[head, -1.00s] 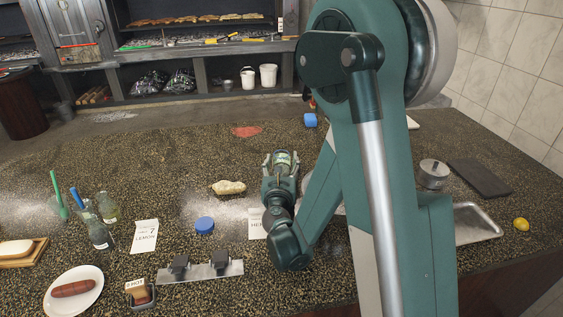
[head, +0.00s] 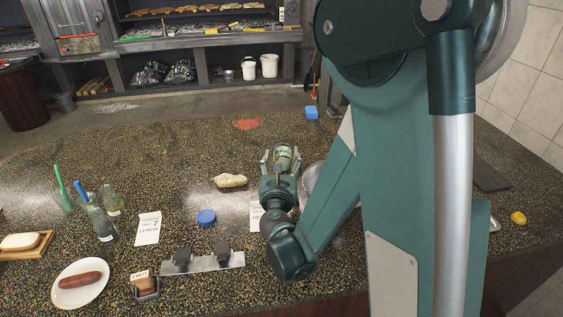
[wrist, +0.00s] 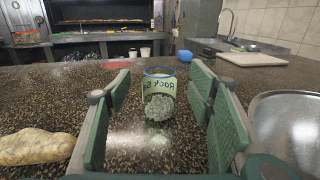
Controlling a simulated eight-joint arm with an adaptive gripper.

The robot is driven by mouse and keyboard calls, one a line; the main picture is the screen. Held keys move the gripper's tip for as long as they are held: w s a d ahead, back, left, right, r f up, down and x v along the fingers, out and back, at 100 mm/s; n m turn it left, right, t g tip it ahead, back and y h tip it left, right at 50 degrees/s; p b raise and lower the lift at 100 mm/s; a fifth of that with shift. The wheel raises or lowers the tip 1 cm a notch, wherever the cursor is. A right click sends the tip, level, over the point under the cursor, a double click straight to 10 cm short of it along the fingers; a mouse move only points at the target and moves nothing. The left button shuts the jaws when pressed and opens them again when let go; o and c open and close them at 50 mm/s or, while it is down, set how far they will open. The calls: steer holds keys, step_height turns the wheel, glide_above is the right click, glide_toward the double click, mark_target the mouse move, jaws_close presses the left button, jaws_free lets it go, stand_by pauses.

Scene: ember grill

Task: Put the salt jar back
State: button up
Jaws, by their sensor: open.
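The salt jar (wrist: 159,98) is a small clear glass jar with a pale green label, a blue rim and grey grains in the bottom. Its label reads mirrored, "Rock Sa…". It stands upright on the speckled counter. My gripper (wrist: 158,112) is open, with one green finger on each side of the jar and a gap to both. In the head view my gripper (head: 281,160) is low over the counter, and the jar (head: 285,154) shows at its far end, partly hidden by the fingers.
A pale lumpy potato-like item (head: 230,181) lies left of my gripper, also in the wrist view (wrist: 35,147). A metal bowl or pan (wrist: 285,125) is close on the right. A blue block (head: 311,113) lies beyond.

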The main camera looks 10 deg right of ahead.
steer(key=shift+r+p, duration=0.45)
steer(key=shift+r, duration=1.5)
